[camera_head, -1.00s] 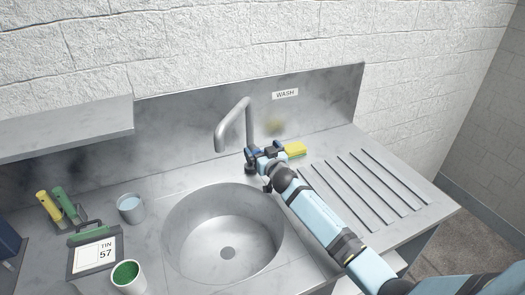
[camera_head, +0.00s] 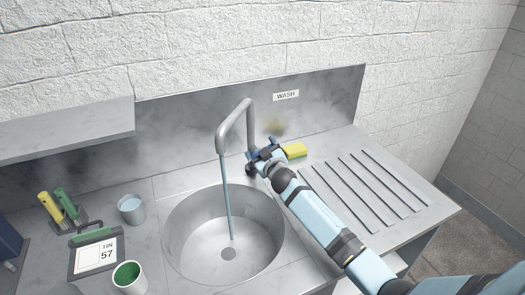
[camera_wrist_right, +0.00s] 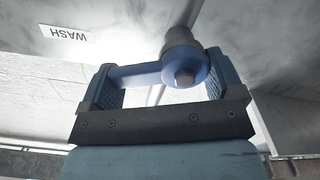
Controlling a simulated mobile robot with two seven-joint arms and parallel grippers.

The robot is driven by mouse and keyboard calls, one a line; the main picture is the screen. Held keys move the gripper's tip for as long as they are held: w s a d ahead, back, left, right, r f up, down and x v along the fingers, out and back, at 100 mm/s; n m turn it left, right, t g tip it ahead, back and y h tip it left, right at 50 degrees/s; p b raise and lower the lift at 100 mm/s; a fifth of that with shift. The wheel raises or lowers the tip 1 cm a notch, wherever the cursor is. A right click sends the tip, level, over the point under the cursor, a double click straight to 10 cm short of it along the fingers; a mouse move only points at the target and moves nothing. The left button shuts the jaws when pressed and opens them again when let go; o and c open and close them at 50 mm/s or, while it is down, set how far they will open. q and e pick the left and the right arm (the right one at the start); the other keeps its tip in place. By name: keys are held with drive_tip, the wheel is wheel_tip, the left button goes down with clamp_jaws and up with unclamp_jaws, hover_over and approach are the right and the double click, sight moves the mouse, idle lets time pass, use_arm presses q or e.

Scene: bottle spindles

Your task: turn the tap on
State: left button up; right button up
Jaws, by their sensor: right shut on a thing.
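The grey tap (camera_head: 236,118) arches over the round steel sink basin (camera_head: 200,262). A thin blue stream of water (camera_head: 227,200) runs from its spout down to the drain (camera_head: 228,253). My right gripper (camera_head: 264,150) is at the base of the tap, on its right side. In the right wrist view, the blue tap lever (camera_wrist_right: 150,74) with its round hub lies between the two fingers of my right gripper (camera_wrist_right: 158,84), which is shut on it. In the head view the gripper mostly hides the lever. My left gripper is not in view.
A yellow sponge (camera_head: 295,150) lies just right of my right gripper. The ribbed drainboard (camera_head: 410,190) is clear apart from my arm.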

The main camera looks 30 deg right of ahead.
drive_tip(key=n, duration=0.3)
drive_tip(key=a+n, duration=0.1)
drive_tip(key=n, duration=0.2)
drive_tip(key=shift+a+r, duration=0.1)
drive_tip(key=shift+r, duration=0.1)
drive_tip(key=n, duration=0.3)
drive_tip(key=shift+a+n, duration=0.35)
drive_tip(key=shift+n, duration=0.05)
drive_tip(key=shift+a+f+n, duration=0.1)
drive_tip(key=shift+a+n, duration=0.05)
drive_tip(key=shift+n, duration=0.65)
drive_tip(key=shift+a+n, duration=0.15)
drive_tip(key=shift+n, duration=0.65)
drive_tip(key=o, duration=0.7)
drive_tip(key=s, duration=1.3)
drive_tip(key=shift+s+a, duration=0.35)
drive_tip(key=shift+a, duration=0.05)
